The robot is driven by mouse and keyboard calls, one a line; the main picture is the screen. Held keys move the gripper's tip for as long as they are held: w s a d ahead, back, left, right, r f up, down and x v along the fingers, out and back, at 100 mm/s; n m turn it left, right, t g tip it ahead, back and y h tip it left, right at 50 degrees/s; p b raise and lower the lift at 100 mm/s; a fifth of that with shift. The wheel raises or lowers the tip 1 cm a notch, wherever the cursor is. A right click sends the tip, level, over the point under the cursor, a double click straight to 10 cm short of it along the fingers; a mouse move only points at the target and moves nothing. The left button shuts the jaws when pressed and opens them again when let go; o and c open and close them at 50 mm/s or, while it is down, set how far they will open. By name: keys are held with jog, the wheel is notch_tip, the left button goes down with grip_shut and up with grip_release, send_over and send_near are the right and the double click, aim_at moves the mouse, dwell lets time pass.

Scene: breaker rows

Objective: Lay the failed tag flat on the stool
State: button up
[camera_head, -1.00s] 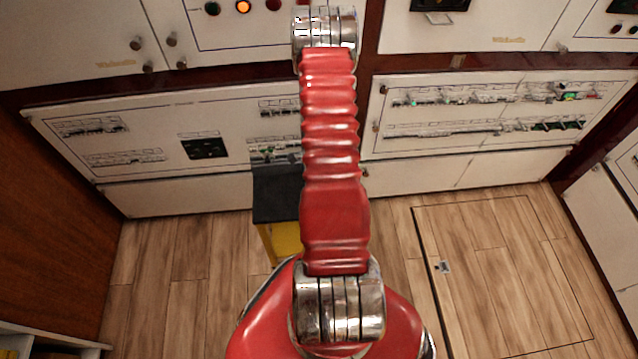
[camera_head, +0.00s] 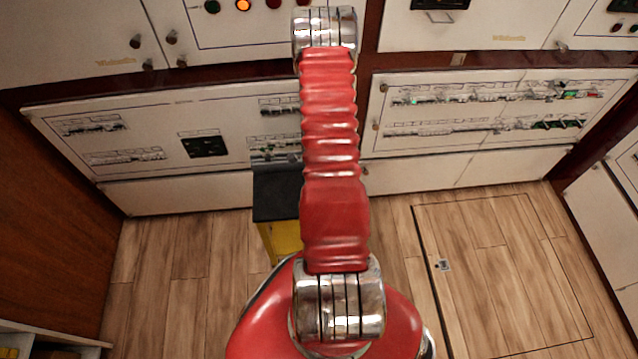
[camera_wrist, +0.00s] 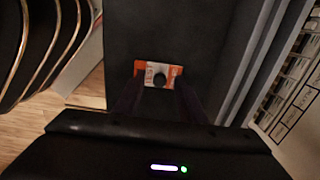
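The failed tag (camera_wrist: 158,75) is a small orange and white plate with a dark round spot in its middle. In the wrist view it sits between the tips of the dark fingers of my gripper (camera_wrist: 158,84), which reach its two side edges, so my gripper looks shut on it. The dark top of the stool (camera_wrist: 155,30) is behind the tag; I cannot tell whether the two touch. In the head view the stool (camera_head: 276,192) has a black top and a yellow body, partly covered by my red arm. My gripper and the tag are hidden there.
White breaker panels (camera_head: 480,108) line the wall behind the stool, with another panel (camera_head: 165,135) to the left. Wooden floor (camera_head: 180,260) lies open left of the stool, and a floor hatch (camera_head: 500,270) is at right. In the wrist view, dark curved shapes (camera_wrist: 50,40) stand at left.

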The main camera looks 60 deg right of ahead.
notch_tip(320, 180, up, 14)
jog(key=shift+f, duration=0.15)
dwell(0.9)
dwell(1.0)
jog(key=s+a+r+n+t, duration=0.2)
jog(key=a+r+n+t, duration=0.3)
jog(key=a+r+n, duration=2.2)
jog(key=a+r, duration=1.1)
jog(key=shift+s+a+n+t, duration=0.2)
jog(key=shift+s+n+t, duration=0.1)
jog(key=shift+n, duration=0.1)
